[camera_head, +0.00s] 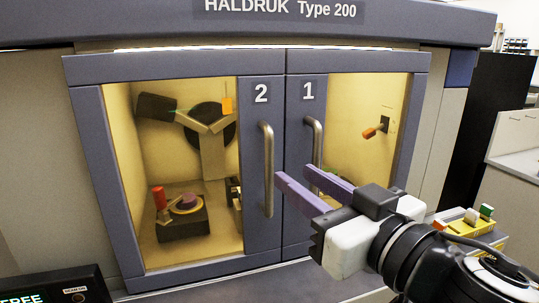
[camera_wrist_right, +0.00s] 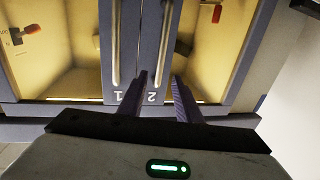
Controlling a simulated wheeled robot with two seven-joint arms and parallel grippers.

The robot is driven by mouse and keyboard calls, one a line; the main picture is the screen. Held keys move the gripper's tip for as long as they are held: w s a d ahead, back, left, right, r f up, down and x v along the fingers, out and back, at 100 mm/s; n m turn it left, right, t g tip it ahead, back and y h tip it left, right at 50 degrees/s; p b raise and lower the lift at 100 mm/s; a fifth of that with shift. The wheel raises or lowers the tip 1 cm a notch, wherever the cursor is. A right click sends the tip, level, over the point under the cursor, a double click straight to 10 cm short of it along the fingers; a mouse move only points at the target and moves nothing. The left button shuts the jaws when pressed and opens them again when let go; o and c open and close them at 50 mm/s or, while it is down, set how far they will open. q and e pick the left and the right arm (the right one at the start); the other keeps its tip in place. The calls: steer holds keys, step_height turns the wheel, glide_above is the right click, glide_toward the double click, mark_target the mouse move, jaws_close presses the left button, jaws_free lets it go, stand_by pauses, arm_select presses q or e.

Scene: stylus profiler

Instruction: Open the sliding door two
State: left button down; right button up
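Sliding door two (camera_head: 261,196), marked "2", is the left of two framed glass doors on the cabinet and looks shut, meeting door one at the middle. Its vertical metal handle (camera_head: 268,168) is by its right edge. My right gripper (camera_head: 294,175) is open, its two purple fingers apart, pointing at the doors around the height of the handles. In the head view the fingertips are just right of handle two; contact cannot be told. In the right wrist view the open fingers (camera_wrist_right: 160,82) lie on either side of the upside-down "2". My left gripper is not in view.
Door one (camera_head: 294,223) with its own handle (camera_head: 314,142) stands right beside. Behind the glass are a dark stage (camera_head: 182,227) and an orange-tipped lever (camera_head: 371,132). A panel with coloured buttons (camera_head: 470,223) is at right, a screen (camera_head: 60,287) at lower left.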

mark_target(272, 159)
steer(key=p+x, duration=0.1)
steer(key=x, duration=0.9)
steer(key=shift+w+p, duration=0.1)
steer(key=shift+p, duration=0.25)
jaws_close()
